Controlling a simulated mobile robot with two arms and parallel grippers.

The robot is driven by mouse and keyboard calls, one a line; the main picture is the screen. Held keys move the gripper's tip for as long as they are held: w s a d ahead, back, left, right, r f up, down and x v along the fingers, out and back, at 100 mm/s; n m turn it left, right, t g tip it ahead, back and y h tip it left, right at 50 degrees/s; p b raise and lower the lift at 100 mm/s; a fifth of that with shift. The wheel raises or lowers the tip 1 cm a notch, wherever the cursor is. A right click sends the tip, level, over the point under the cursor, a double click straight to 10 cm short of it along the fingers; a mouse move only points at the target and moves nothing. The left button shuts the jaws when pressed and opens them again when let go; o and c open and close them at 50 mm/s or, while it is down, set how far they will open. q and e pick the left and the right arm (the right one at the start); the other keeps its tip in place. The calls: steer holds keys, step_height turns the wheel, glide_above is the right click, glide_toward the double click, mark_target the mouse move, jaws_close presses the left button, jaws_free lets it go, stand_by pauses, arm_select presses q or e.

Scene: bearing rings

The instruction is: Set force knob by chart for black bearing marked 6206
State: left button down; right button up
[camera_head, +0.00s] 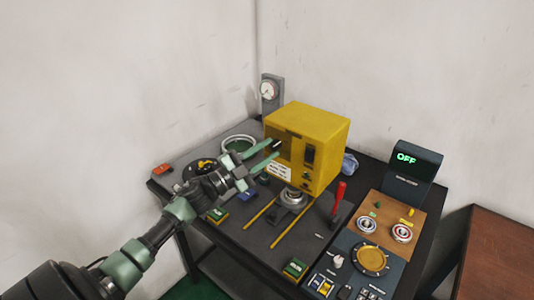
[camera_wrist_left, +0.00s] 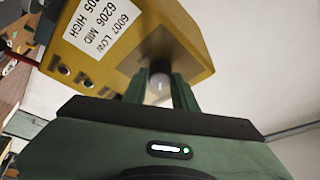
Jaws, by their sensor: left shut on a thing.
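The yellow machine housing (camera_head: 318,125) stands on the dark table. Its white chart label (camera_head: 279,169) shows large in the left wrist view (camera_wrist_left: 97,30), with lines reading 6007 LOW, 6206 MID and a partly cut-off HIGH line. My left gripper (camera_head: 274,149) reaches to the housing's left side. Its two green fingers are shut on the knob, which shows as a grey round end (camera_wrist_left: 158,84) between the fingertips in the wrist view. The knob's pointer and setting cannot be read. A silver bearing ring (camera_head: 291,196) sits below the housing's front; no marking is legible. My right gripper is out of view.
A dial gauge (camera_head: 267,91) stands behind the housing. A red-handled lever (camera_head: 338,196) is at its front right. A display reading OFF (camera_head: 406,159) stands right, behind a wooden board (camera_head: 385,213) with two rings. Yellow rails (camera_head: 294,223) cross the table front.

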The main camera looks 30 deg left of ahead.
arm_select(q)
steer(key=shift+r+m+g+h, duration=0.1)
steer(key=shift+m+g+h, duration=0.45)
steer(key=shift+m, duration=1.35)
steer(key=shift+g, duration=0.25)
steer(key=c, duration=1.1)
jaws_free()
steer(key=shift+s+a, duration=0.1)
steer(key=shift+s+a, duration=0.1)
steer(key=shift+s, duration=0.1)
steer(key=b+v, duration=0.2)
steer(key=v, duration=0.5)
steer(key=shift+s, duration=0.15)
